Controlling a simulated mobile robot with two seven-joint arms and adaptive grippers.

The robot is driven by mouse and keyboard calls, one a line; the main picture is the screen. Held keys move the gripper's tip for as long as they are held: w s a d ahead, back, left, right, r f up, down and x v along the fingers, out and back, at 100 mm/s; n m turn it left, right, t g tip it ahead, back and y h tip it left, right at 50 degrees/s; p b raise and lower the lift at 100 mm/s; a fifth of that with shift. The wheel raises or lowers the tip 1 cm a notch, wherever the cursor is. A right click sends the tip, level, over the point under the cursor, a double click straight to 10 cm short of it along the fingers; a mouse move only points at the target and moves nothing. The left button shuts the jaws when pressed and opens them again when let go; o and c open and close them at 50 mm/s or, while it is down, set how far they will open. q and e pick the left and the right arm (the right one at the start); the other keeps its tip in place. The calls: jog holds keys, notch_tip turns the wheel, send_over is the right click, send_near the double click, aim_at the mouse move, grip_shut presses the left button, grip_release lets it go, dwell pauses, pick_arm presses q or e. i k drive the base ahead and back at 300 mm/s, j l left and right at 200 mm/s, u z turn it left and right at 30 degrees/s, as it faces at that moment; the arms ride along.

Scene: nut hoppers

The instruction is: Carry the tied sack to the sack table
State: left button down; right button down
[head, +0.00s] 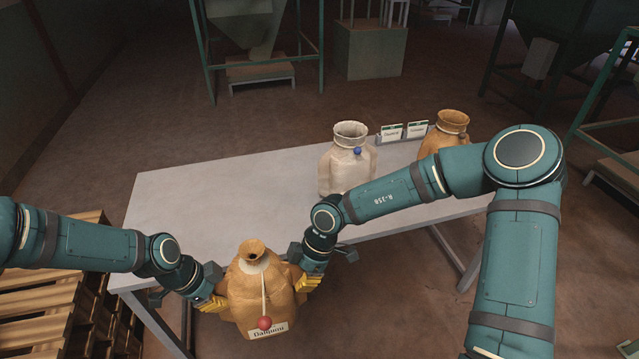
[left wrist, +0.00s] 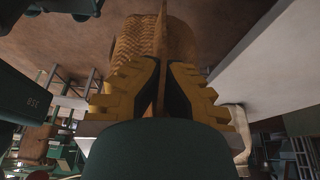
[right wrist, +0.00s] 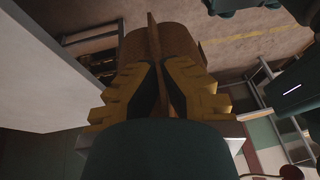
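The tied sack (head: 262,290) is tan, with a gathered neck, a pale tie with a red ball and a label that seems to read "Dallumi". It hangs upright in front of the near edge of the pale grey sack table (head: 190,205). My left gripper (head: 218,300) is shut on the sack's left side. My right gripper (head: 302,284) is shut on its right side. In the left wrist view the yellow fingers (left wrist: 163,95) pinch a thin fold of the sack. The right wrist view shows the yellow fingers (right wrist: 158,92) pinching a fold too. The sack's underside is hidden.
A white sack (head: 347,165) with a blue ball and another tan sack (head: 448,132) stand on the table's right part, by small label cards (head: 404,131). The table's left part is clear. Wooden pallets (head: 45,300) are stacked at the left.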

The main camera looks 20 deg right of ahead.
aim_at(221, 222)
jog(key=i+j, duration=0.2)
jog(key=j, duration=0.2)
jog(key=i+j, duration=0.1)
jog(key=i, duration=0.9)
